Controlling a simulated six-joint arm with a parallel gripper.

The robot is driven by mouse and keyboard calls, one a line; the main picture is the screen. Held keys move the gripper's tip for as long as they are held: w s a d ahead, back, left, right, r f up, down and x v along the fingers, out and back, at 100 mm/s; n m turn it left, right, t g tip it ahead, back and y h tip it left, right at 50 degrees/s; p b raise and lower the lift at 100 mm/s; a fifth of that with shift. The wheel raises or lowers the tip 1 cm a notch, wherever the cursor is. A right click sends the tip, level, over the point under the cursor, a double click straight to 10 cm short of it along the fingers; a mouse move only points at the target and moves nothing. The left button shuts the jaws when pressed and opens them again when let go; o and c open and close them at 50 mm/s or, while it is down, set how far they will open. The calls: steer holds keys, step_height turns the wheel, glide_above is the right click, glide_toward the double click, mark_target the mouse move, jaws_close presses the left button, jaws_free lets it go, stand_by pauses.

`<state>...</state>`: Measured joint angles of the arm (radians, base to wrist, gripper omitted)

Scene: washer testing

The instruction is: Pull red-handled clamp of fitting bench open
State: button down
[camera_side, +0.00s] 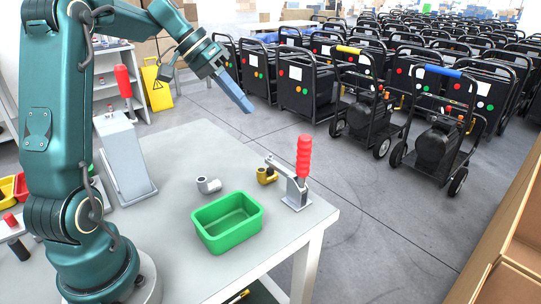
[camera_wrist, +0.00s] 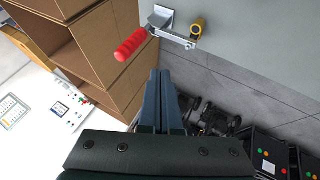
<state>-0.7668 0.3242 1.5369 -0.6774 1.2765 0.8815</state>
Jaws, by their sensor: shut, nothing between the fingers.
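The red-handled clamp stands at the right corner of the grey bench (camera_side: 170,245). Its red handle (camera_side: 304,156) points upright above a metal base (camera_side: 297,201), and its arm reaches left to a brass fitting (camera_side: 267,175). In the wrist view the red handle (camera_wrist: 130,44), metal body (camera_wrist: 160,18) and brass fitting (camera_wrist: 198,26) show at the top. My gripper (camera_side: 248,108) is shut and empty, up and to the left of the handle in the side view, apart from it. Its fingers (camera_wrist: 167,74) lie together in the wrist view, below the clamp.
A green bin (camera_side: 228,222) and a loose grey fitting (camera_side: 208,185) sit left of the clamp. A grey stand (camera_side: 124,160) with another red handle (camera_side: 124,80) stands further left. Cardboard boxes (camera_wrist: 90,45) and wheeled black machines (camera_side: 432,145) lie beyond the bench.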

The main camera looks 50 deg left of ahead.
mark_target(303, 165)
steer(key=w+d+f, duration=0.5)
steer(key=d+f, duration=0.2)
steer(key=shift+d+f, duration=0.3)
steer(key=shift+d, duration=0.1)
steer(key=shift+w+d, duration=0.1)
